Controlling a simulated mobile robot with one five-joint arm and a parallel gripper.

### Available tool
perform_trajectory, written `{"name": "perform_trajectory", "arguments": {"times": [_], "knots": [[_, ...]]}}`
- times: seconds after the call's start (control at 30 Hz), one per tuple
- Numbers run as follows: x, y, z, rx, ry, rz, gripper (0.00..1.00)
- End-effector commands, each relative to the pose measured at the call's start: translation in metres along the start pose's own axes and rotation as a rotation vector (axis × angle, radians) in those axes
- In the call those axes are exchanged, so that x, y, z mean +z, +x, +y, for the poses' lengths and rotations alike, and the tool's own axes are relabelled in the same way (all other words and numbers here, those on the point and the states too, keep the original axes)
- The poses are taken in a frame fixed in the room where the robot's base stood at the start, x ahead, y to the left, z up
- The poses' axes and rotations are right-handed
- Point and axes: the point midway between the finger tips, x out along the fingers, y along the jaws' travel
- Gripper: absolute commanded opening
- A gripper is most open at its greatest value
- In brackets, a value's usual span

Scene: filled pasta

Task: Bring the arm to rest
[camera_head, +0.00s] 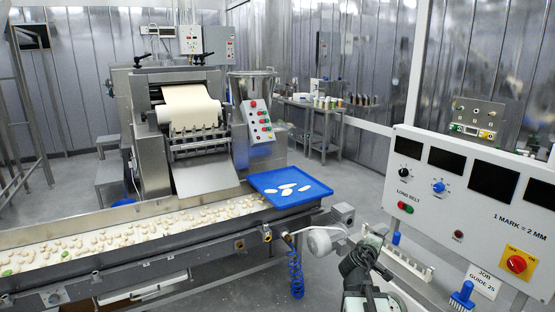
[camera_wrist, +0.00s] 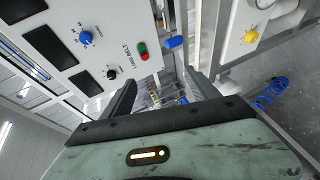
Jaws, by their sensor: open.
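My gripper (camera_head: 366,252) is low in the head view, right of centre, in front of the lower left edge of the white control panel (camera_head: 470,205). In the wrist view my gripper (camera_wrist: 165,85) shows two dark fingers standing apart. No held thing shows between them; behind the gap is a blurred, shiny patch that I cannot make out. The same control panel (camera_wrist: 85,45), with its knobs and its red and green buttons, fills the upper left of the wrist view.
A belt (camera_head: 130,235) carrying many pasta pieces runs along the left, below the pasta machine (camera_head: 190,120). A blue tray (camera_head: 265,182) with several white pieces lies at its end. A blue coiled hose (camera_head: 296,275) hangs left of my gripper. A blue brush (camera_head: 462,296) is at right.

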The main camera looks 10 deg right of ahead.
Motion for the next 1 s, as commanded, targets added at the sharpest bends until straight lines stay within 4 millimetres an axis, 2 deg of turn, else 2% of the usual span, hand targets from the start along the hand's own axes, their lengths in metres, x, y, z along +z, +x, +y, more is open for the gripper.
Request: {"name": "perform_trajectory", "arguments": {"times": [0.03,0.1,0.17,0.2,0.3,0.4,0.5,0.6,0.87,0.97,1.0], "knots": [[-0.036,-0.026,-0.014,-0.084,0.069,0.017,0.69],[-0.071,-0.059,-0.053,-0.234,0.176,0.009,0.69],[-0.093,-0.092,-0.088,-0.377,0.257,-0.018,0.69],[-0.105,-0.115,-0.113,-0.478,0.304,-0.046,0.69],[-0.119,-0.174,-0.169,-0.734,0.4,-0.149,0.69],[-0.112,-0.224,-0.212,-0.975,0.478,-0.298,0.69],[-0.104,-0.263,-0.232,-1.136,0.51,-0.421,0.69],[-0.096,-0.282,-0.238,-1.2,0.512,-0.499,0.69],[-0.093,-0.283,-0.238,-1.196,0.519,-0.522,0.69],[-0.093,-0.283,-0.238,-1.196,0.519,-0.521,0.41],[-0.093,-0.283,-0.238,-1.195,0.519,-0.521,0.36]]}}
